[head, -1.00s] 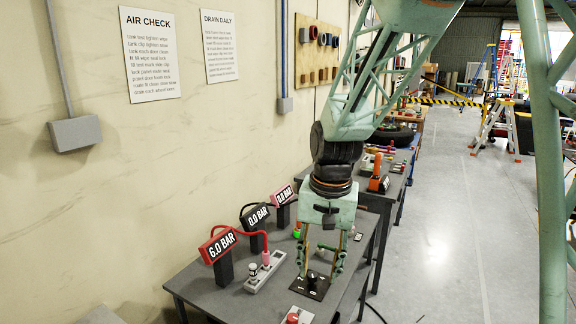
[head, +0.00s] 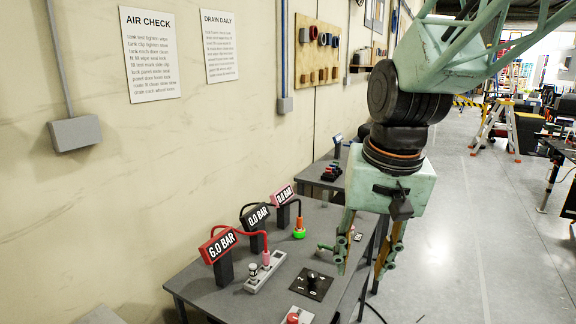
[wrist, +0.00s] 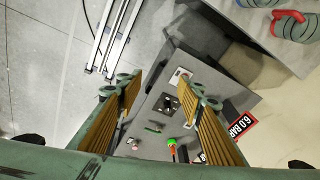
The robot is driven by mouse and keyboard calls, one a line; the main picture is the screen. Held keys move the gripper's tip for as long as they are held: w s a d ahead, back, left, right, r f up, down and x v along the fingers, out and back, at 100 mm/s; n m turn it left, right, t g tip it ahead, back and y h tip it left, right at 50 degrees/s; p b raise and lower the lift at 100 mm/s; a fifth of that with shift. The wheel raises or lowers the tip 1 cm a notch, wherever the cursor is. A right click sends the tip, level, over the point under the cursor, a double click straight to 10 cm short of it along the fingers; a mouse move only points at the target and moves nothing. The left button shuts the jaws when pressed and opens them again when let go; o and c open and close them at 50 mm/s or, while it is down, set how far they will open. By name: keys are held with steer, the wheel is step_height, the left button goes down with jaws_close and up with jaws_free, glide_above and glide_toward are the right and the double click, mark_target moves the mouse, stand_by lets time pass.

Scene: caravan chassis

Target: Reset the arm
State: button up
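My gripper (head: 365,262) hangs fingers-down at the right edge of the grey table (head: 325,240), apart from everything. It also shows in the wrist view (wrist: 165,98), with its fingers spread and nothing between them touching. The black dial plate with its knob (head: 312,284) lies on the table to the left of my gripper; the wrist view shows the dial (wrist: 167,103) in the gap between the fingers, farther down. My arm is folded above the gripper and hides part of the aisle and tables behind.
On the table stand a red "6.0 BAR" gauge (head: 218,245), a black "0.0 BAR" gauge (head: 256,217) and a pink "0.0 BAR" gauge (head: 283,195). A pale strip with fittings (head: 264,272) and a red button box (head: 294,316) are near. The floor at right (head: 460,250) is clear.

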steer(key=s+d+r, duration=0.2)
steer(key=s, duration=0.5)
steer(key=s+d+r+n+t, duration=0.1)
steer(key=s+d+r, duration=0.1)
steer(key=s, duration=0.6)
steer(key=s+d+r, duration=0.1)
steer(key=s+d, duration=0.1)
steer(key=s, duration=0.5)
steer(key=shift+s+d+r+n+t, duration=0.2)
steer(key=shift+d+r+n+t, duration=0.1)
steer(key=shift+r+n+t, duration=0.1)
